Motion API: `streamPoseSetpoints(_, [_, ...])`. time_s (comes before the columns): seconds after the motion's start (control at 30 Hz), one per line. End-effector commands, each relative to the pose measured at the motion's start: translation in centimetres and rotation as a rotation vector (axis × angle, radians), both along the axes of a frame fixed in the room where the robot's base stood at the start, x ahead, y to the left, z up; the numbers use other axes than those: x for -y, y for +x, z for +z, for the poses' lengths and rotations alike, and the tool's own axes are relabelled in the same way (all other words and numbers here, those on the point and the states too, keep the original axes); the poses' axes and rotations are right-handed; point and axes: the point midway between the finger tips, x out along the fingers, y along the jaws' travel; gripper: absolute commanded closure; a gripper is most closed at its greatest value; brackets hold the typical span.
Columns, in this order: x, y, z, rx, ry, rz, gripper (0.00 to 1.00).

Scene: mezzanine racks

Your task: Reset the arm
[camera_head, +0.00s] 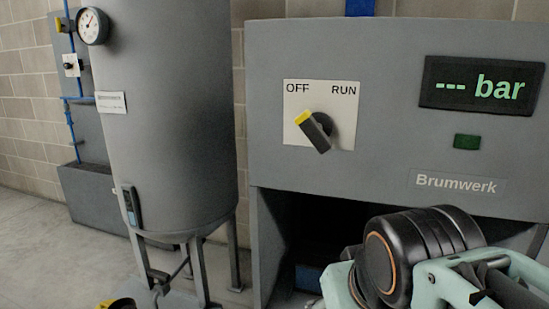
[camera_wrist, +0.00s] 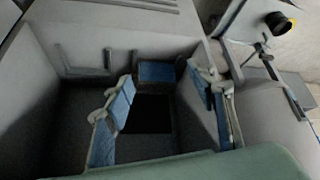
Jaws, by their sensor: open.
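My arm shows at the lower right in the head view, in front of the grey Brumwerk cabinet (camera_head: 380,172). My gripper (camera_wrist: 160,80) shows in the wrist view. Its two blue-padded fingers stand wide apart, and I see nothing held between them. A dark area and a small blue face lie between the fingers; I cannot tell what the blue face belongs to. The gripper's fingers are not clearly visible in the head view. The rotary switch (camera_head: 319,138) on the cabinet has its yellow tip toward OFF.
A grey tank (camera_head: 170,130) on legs stands left of the cabinet, with a gauge (camera_head: 93,26). The display (camera_head: 482,86) reads "--- bar", above a dark green button (camera_head: 467,142). The cabinet has a dark recess below. Floor (camera_head: 38,235) is clear at far left.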

Motion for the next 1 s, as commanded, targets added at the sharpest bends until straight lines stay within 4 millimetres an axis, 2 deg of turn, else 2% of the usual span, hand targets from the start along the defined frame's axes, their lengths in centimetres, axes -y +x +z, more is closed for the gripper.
streamPoseSetpoints(0.03, [1.5,-0.8,-1.1,-0.025,0.021,-0.061,0.48])
streamPoseSetpoints(0.13, [3.6,-2.5,-2.6,-0.071,0.071,-0.161,0.48])
streamPoseSetpoints(0.17, [3.2,-2.2,-0.7,-0.066,0.067,-0.145,0.48])
streamPoseSetpoints(0.2, [3.1,-2.2,0.2,-0.066,0.065,-0.14,0.48])
streamPoseSetpoints(0.47, [3.1,-2.2,5.9,-0.065,0.065,-0.138,0.48])
streamPoseSetpoints(1.0, [3.0,-2.1,20.4,-0.064,0.064,-0.137,0.48])
